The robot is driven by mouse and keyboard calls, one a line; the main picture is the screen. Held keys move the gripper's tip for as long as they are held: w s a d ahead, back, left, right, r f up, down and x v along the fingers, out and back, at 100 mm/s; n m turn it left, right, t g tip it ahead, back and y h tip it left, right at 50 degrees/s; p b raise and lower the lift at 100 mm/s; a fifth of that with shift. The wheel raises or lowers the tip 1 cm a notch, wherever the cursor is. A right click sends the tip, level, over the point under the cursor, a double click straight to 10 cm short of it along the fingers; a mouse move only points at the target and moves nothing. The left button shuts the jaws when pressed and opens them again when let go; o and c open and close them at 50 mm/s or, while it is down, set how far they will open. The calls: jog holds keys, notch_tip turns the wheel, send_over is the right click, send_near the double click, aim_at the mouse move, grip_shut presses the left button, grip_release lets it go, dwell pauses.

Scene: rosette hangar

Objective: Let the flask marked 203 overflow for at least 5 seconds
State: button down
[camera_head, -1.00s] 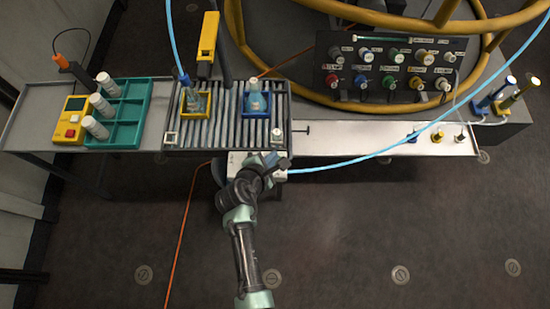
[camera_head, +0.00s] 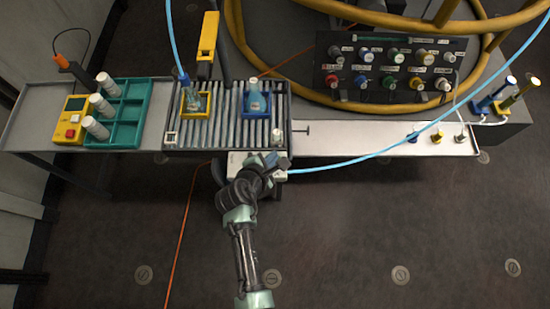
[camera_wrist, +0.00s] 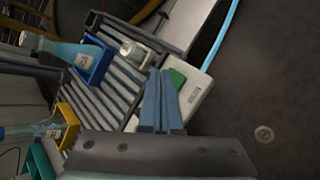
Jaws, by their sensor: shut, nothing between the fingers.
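One flask (camera_head: 195,103) stands in a yellow holder on the roller bed, below the end of a light-blue hose. A second flask (camera_head: 256,102) with blue contents stands in a blue holder to its right. In the wrist view it carries a white label (camera_wrist: 83,61). I cannot read 203 on either flask. My gripper (camera_head: 280,163) is shut and empty at the front edge of the roller bed. In the wrist view its blue fingers (camera_wrist: 161,75) lie over a white box (camera_wrist: 195,97) with a green patch (camera_wrist: 177,78). Contact cannot be told.
A small jar (camera_head: 277,134) stands at the roller bed's front right corner. A teal rack (camera_head: 128,132) with white-capped bottles and a yellow device (camera_head: 70,120) are at the left. A knob panel (camera_head: 390,70) stands behind the white shelf (camera_head: 345,140).

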jog(key=shift+f, duration=0.15)
jog(key=shift+f, duration=0.3)
jog(key=shift+f+b, duration=0.5)
dwell(7.0)
